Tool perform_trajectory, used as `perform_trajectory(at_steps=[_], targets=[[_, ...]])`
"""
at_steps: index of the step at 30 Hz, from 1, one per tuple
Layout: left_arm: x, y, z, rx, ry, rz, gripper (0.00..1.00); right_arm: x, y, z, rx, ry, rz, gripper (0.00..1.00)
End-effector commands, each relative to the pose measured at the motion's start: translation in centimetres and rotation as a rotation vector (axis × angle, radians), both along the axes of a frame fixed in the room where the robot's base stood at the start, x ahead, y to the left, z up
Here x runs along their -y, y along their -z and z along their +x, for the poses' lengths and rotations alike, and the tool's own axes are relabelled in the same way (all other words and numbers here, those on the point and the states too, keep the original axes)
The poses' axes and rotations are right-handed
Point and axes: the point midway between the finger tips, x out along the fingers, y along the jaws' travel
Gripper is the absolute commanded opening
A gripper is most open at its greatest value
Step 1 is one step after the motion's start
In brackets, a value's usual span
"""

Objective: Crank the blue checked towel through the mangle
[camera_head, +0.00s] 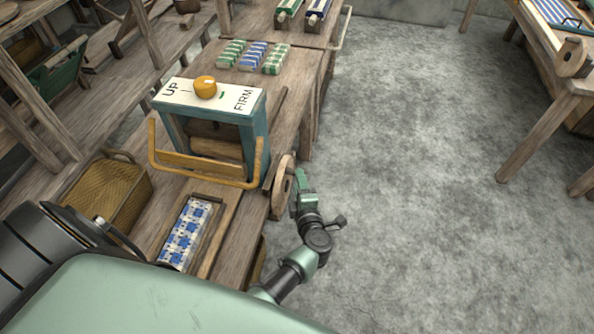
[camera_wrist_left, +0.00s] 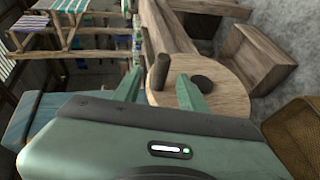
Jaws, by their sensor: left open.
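The mangle (camera_head: 258,142) has a teal frame, wooden rollers and a white top marked UP and FIRM, with an orange knob (camera_head: 205,87). Its round wooden crank wheel (camera_head: 283,185) is on the right side and shows large in the left wrist view (camera_wrist_left: 222,82). A peg handle (camera_wrist_left: 158,70) stands up from the wheel. The blue checked towel (camera_head: 186,232) lies flat on a wooden tray in front of the mangle. My left gripper (camera_head: 302,190) is beside the wheel; in the left wrist view its open fingers (camera_wrist_left: 160,92) are either side of the peg's line. Contact is unclear. My right gripper is not in view.
A wicker basket (camera_head: 108,195) stands left of the towel. Folded striped cloths (camera_head: 252,56) lie on the bench behind the mangle. An orange bar (camera_head: 205,172) spans the mangle's front. The grey floor (camera_head: 420,190) to the right is clear, with another table (camera_head: 560,100) beyond.

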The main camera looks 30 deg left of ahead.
Motion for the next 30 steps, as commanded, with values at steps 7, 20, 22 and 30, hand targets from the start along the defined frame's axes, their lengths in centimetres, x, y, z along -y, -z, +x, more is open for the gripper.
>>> perform_trajectory(at_steps=[7, 20, 22, 30], targets=[[-2.5, 1.3, 3.1, 0.001, 0.001, 0.003, 0.42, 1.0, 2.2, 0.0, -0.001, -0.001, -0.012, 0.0], [-3.4, 1.4, 4.3, -0.002, 0.002, 0.003, 0.42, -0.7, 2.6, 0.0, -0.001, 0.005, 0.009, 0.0], [-3.4, 1.4, 4.3, -0.002, 0.002, 0.003, 0.31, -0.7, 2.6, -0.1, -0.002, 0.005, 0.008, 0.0], [-3.4, 1.4, 4.3, -0.002, 0.002, 0.003, 0.0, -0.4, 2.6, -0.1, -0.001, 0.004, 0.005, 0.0]])
